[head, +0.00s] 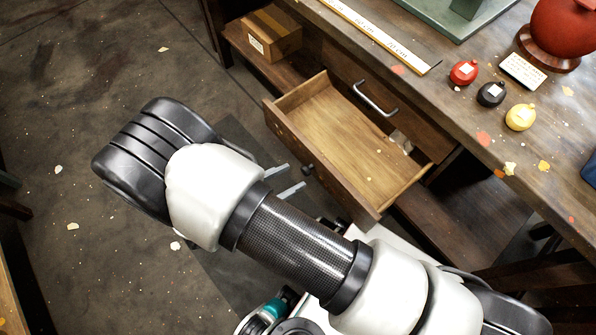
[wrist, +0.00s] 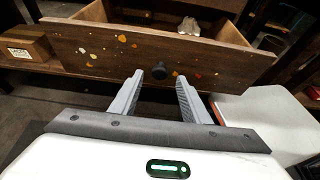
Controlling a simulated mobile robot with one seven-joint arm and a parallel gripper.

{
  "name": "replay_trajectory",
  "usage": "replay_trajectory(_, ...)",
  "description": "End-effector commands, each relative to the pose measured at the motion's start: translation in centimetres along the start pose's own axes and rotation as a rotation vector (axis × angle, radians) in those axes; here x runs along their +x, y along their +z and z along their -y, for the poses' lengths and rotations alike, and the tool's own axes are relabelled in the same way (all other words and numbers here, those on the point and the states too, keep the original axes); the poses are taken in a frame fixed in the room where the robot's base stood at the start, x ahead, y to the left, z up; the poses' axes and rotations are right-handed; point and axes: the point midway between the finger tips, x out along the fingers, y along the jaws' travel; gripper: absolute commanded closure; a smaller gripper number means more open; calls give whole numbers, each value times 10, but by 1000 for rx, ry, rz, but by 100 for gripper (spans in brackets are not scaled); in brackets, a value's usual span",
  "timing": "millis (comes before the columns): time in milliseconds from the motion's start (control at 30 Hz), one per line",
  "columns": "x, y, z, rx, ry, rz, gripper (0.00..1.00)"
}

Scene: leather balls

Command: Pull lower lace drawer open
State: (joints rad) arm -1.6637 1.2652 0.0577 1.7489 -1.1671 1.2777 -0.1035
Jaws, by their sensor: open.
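The lower drawer (head: 330,130) is pulled well out from under the bench, its pale wooden inside showing. A small crumpled pale thing (head: 401,140) lies at its back right; it also shows in the wrist view (wrist: 188,27). The drawer's front (wrist: 95,45) is dark wood with paint specks and a dark round knob (wrist: 175,72). My gripper (head: 287,180) is open and empty just in front of this front. In the wrist view its two fingers (wrist: 170,79) point at the knob, which appears between the tips; I cannot tell whether they touch it.
An upper drawer (head: 390,112) with a metal bar handle is shut. A cardboard box (head: 271,32) stands on the lower shelf to the left. The bench top (head: 440,95) bears a ruler, several small pots and a red ball on a stand. Floor (head: 70,130) at left is mostly clear.

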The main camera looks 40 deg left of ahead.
Motion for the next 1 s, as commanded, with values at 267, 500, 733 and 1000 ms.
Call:
replay_trajectory(267, -72, 0, 0, 1, 4, -3, 58)
replay_trajectory(500, -113, 0, 0, 0, 1, 0, 58)
replay_trajectory(733, -126, 0, 0, 0, 0, 0, 58)
replay_trajectory(1000, -127, 0, 0, 0, 0, 0, 58)
